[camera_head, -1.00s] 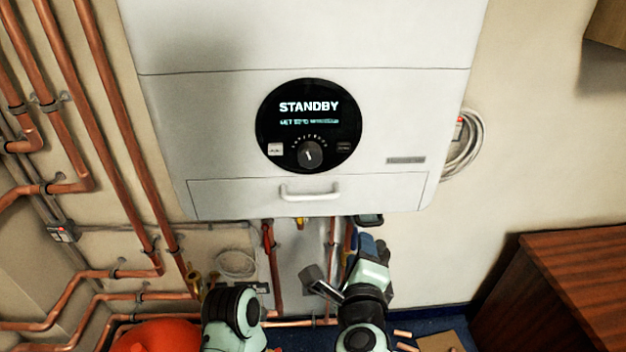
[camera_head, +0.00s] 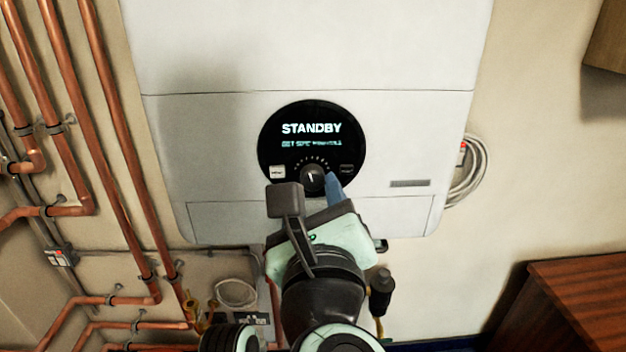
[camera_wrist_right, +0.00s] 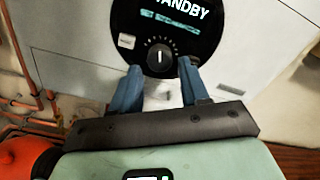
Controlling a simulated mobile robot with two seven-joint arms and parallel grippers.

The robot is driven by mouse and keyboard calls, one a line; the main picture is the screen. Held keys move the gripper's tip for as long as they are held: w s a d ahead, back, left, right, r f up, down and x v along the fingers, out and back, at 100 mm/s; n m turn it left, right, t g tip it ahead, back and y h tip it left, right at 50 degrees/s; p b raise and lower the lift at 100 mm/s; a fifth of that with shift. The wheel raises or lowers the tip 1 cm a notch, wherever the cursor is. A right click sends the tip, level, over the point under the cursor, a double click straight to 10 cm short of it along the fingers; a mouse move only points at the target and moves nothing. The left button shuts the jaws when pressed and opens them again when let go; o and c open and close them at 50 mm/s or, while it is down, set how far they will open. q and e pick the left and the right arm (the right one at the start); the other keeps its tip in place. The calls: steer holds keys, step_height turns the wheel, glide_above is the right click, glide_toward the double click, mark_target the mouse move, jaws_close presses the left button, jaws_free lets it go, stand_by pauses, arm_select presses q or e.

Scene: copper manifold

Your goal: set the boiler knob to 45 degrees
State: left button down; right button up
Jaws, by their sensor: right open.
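The boiler (camera_head: 215,130) is a white wall unit with a round black control panel (camera_head: 275,140). The panel reads STANDBY, with a blurred smaller line below. The dark boiler knob (camera_head: 312,176) sits low on the panel inside an arc of tick marks; its white mark points about upward. The knob also shows in the right wrist view (camera_wrist_right: 160,56). My right gripper (camera_head: 318,190) is open just below the knob. In the right wrist view its blue fingers (camera_wrist_right: 161,72) stand left and right below the knob, apart from it. My left gripper is out of view.
A pale button (camera_head: 277,172) and a dark button (camera_head: 347,169) flank the knob. Copper pipes (camera_head: 115,150) run along the left wall. A coiled cable (camera_head: 468,175) hangs right of the boiler. A wooden cabinet (camera_head: 575,300) stands at lower right.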

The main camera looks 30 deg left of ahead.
mark_target(313, 183)
steer(key=shift+x, duration=1.9)
steer(key=c, duration=0.8)
steer(key=shift+o, duration=0.2)
steer(key=n+p, duration=0.2)
steer(key=p, duration=0.1)
steer(key=shift+r, duration=0.15)
steer(key=shift+n+p, duration=0.4)
steer(key=shift+n, duration=0.4)
